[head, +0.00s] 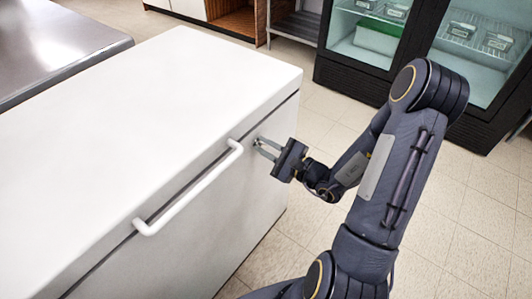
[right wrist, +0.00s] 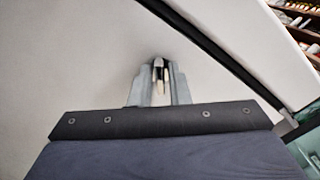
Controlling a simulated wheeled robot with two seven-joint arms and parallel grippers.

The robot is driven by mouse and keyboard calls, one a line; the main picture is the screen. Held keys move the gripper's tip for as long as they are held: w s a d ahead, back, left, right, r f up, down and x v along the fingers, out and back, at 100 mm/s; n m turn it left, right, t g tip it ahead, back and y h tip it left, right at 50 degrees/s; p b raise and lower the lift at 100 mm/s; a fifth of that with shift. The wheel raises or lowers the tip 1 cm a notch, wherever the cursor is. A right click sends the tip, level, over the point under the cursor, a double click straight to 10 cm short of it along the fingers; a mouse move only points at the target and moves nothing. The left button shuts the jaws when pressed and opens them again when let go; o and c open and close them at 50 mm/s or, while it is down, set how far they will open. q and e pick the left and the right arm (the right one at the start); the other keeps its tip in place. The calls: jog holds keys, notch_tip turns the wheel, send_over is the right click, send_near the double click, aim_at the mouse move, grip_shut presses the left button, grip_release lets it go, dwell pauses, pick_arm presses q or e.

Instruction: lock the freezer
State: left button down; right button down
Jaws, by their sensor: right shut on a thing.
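The freezer (head: 150,90) is a white chest with its lid down and a white bar handle (head: 190,190) on its front. My right gripper (head: 258,146) is at the freezer's front face, to the right of the handle and just below the lid seam. In the right wrist view its fingers (right wrist: 160,78) are shut on a small pale key-like piece (right wrist: 159,72) against the white front. The fingers hide most of that piece and whatever lock is behind it. My left gripper is in neither view.
A steel counter (head: 60,45) stands to the left of the freezer. Dark glass-door fridges (head: 385,45) and a wooden shelf unit (head: 235,18) stand at the back. The tiled floor (head: 440,230) right of the freezer is clear around my right arm.

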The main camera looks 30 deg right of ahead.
jog(key=shift+a+f+n+b, duration=0.1)
jog(key=shift+n+b, duration=2.45)
jog(key=shift+b, duration=0.9)
jog(key=shift+f+n+b, duration=0.1)
jog(key=shift+n+b, duration=2.45)
jog(key=shift+b, duration=0.9)
jog(key=c, duration=1.5)
grip_release()
jog(key=shift+p+v, duration=0.55)
jog(key=shift+v, duration=3.4)
